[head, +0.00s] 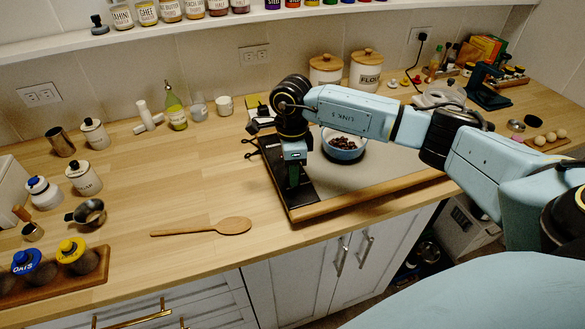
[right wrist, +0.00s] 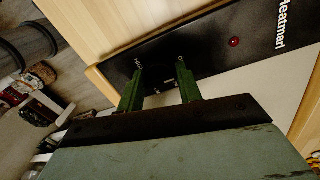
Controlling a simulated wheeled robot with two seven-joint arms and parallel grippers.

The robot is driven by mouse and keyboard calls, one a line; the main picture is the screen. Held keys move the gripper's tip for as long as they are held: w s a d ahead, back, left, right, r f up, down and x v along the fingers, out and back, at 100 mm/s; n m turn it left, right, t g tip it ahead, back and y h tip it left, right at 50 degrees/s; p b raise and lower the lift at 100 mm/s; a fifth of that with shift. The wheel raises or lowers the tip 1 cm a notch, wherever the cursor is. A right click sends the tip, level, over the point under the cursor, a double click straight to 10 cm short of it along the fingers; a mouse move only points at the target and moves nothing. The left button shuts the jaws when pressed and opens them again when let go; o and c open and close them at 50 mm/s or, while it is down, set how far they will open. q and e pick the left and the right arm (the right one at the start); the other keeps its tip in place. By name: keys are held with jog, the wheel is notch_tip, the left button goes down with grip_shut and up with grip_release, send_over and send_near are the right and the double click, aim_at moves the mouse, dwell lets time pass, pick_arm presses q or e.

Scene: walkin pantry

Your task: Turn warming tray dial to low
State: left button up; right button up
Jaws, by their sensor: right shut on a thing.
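The warming tray (head: 390,166) lies on the wooden counter, with a pale top, wood edging and a black control panel (head: 274,158) on its left side. My right gripper (head: 293,188) points down over the front part of this panel. In the right wrist view its two green fingers (right wrist: 160,88) are on either side of the dark dial (right wrist: 157,76) and shut on it. White marks show around the dial, but its setting is too small and covered to read. A red light (right wrist: 235,42) shows on the panel. My left gripper is not in view.
A blue bowl of brown pieces (head: 343,145) stands on the tray, behind my right forearm. A wooden spoon (head: 205,228) lies left of the tray. Jars and a bottle (head: 176,108) stand farther left and back. Counter left of the panel is mostly clear.

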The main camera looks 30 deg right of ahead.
jog(key=shift+m, duration=0.3)
jog(key=m, duration=0.5)
jog(key=shift+d+r+m, duration=0.1)
jog(key=shift+m, duration=0.3)
jog(key=m+p, duration=0.1)
jog(key=m, duration=0.2)
jog(key=shift+t, duration=0.3)
jog(key=shift+m+p, duration=0.4)
jog(key=shift+m, duration=1.7)
jog(key=o, duration=0.9)
jog(key=shift+o, duration=0.2)
notch_tip(320, 180, up, 13)
jog(key=d, duration=0.1)
jog(key=shift+r+b, duration=0.15)
jog(key=shift+b, duration=0.2)
